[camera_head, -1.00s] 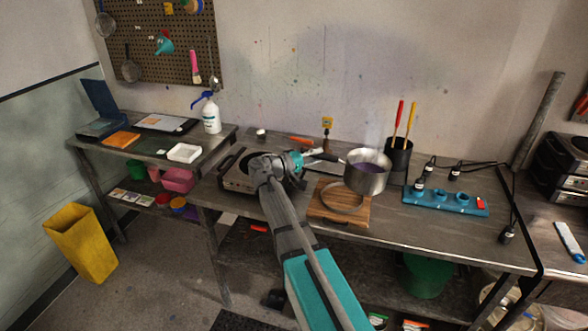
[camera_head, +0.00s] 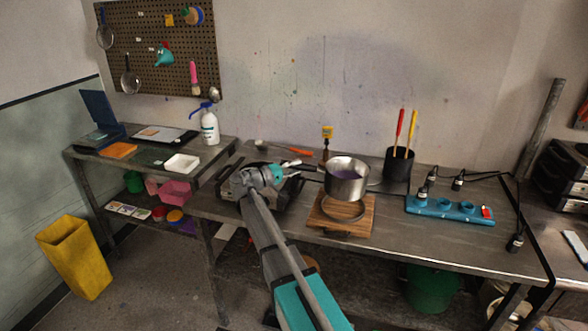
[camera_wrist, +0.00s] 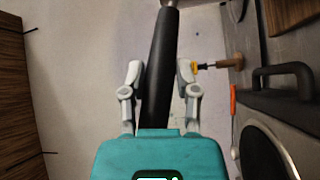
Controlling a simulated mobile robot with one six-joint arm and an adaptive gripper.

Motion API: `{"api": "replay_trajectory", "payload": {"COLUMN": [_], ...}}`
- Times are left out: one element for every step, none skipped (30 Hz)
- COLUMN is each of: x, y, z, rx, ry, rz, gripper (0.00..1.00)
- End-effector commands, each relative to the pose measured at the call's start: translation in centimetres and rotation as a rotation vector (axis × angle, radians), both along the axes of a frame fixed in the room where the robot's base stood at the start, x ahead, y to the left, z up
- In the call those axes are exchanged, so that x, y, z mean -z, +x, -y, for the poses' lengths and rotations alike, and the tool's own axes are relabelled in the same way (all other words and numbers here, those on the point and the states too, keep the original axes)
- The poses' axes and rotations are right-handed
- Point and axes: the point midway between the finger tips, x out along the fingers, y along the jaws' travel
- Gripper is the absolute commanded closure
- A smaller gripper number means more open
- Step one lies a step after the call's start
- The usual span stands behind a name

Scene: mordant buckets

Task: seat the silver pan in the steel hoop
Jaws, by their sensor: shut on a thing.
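The silver pan (camera_head: 346,187), with purplish liquid inside, is above the steel hoop (camera_head: 336,216). The hoop sits on a square wooden board (camera_head: 363,218), and its rear part is hidden by the pan. The pan looks about level; I cannot tell how much gap is between its base and the hoop. My gripper (camera_head: 297,166) is left of the pan, shut on its dark handle. In the wrist view the black handle (camera_wrist: 160,80) runs between the fingers of my gripper (camera_wrist: 160,72).
A hotplate (camera_wrist: 270,150) is below my gripper. Behind the pan stands a small yellow-topped wooden-handled tool (camera_head: 327,137).

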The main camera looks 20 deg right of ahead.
Motion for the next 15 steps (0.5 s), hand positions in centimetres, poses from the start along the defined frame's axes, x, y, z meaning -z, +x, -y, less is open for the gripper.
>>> {"api": "replay_trajectory", "payload": {"x": [-0.1,-0.1,-0.1,0.0,0.0,0.1,0.2,0.2,0.4,0.5,0.6,0.8,0.9,1.0,1.3], "y": [0.0,0.0,0.0,0.0,0.0,0.0,0.0,0.0,0.0,0.0,0.0,0.0,0.0,0.0,0.0], "z": [0.0,0.0,0.0,0.0,0.0,0.0,-0.1,-0.1,-0.1,-0.1,-0.1,-0.1,-0.1,-0.1,-0.1], "rx": [0.000,0.000,0.000,0.000,0.000,-0.001,-0.001,-0.001,-0.001,-0.001,-0.001,-0.001,-0.001,-0.001,-0.001], "ry": [-0.005,-0.005,-0.005,-0.005,-0.005,-0.006,-0.006,-0.006,-0.006,-0.006,-0.006,-0.006,-0.006,-0.006,-0.006], "rz": [-0.001,-0.001,-0.001,-0.001,-0.001,-0.001,-0.001,-0.001,-0.001,-0.001,-0.001,-0.001,-0.001,-0.001,-0.001], "gripper": [1.00,1.00,1.00,1.00,1.00,1.00,1.00,1.00,1.00,1.00,1.00,1.00,1.00,1.00,1.00]}}
